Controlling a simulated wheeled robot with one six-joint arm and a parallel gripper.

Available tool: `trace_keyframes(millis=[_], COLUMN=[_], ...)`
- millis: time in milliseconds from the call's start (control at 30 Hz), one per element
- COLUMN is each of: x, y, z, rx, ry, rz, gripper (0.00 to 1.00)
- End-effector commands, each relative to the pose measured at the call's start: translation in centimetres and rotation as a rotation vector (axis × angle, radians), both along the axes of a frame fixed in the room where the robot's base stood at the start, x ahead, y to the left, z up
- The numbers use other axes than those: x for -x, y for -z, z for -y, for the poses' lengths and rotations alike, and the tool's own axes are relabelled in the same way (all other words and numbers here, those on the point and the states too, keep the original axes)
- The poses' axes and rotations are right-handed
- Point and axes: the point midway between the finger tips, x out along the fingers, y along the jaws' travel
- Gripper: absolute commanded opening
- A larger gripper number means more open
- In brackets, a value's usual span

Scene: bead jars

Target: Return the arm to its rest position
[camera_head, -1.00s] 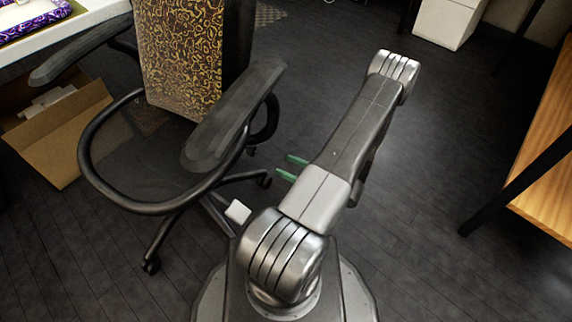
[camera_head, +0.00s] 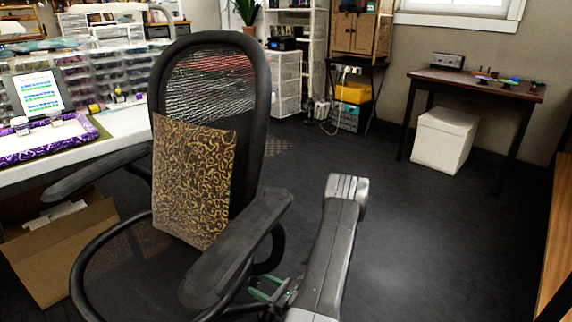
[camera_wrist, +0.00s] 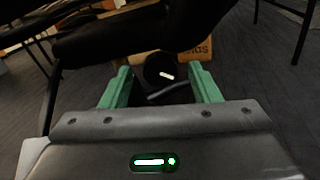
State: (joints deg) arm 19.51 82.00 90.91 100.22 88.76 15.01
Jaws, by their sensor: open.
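My arm shows at the bottom centre of the head view, a grey link rising to a rounded joint, beside the office chair. My gripper (camera_head: 268,290) shows partly there as two green fingers low behind the arm, near the chair's right armrest. In the wrist view my gripper (camera_wrist: 160,70) has its green fingers spread wide apart with nothing held between them. Dark chair parts and a cardboard box (camera_wrist: 190,46) show beyond the fingers. The arm's lower part is outside the head view.
The black office chair (camera_head: 262,75) with a patterned cushion (camera_head: 192,180) stands close on the left. A white desk (camera_head: 125,122) with jars and a purple-edged tray (camera_head: 88,142) lies behind it. Open floor (camera_head: 420,230) extends right, towards a white box (camera_head: 443,140) and dark table (camera_head: 478,84).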

Motion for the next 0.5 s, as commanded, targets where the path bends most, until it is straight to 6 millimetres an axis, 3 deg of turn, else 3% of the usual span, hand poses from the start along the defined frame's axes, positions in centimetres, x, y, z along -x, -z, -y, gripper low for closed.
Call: trace_keyframes(millis=[200, 500], x=[-1.2, -1.3], y=[0.1, 0.0], z=[-2.0, -2.3], rx=[0.001, 0.008], ry=[-0.001, 0.0], rz=[0.0, 0.012], gripper=[0.56, 0.56])
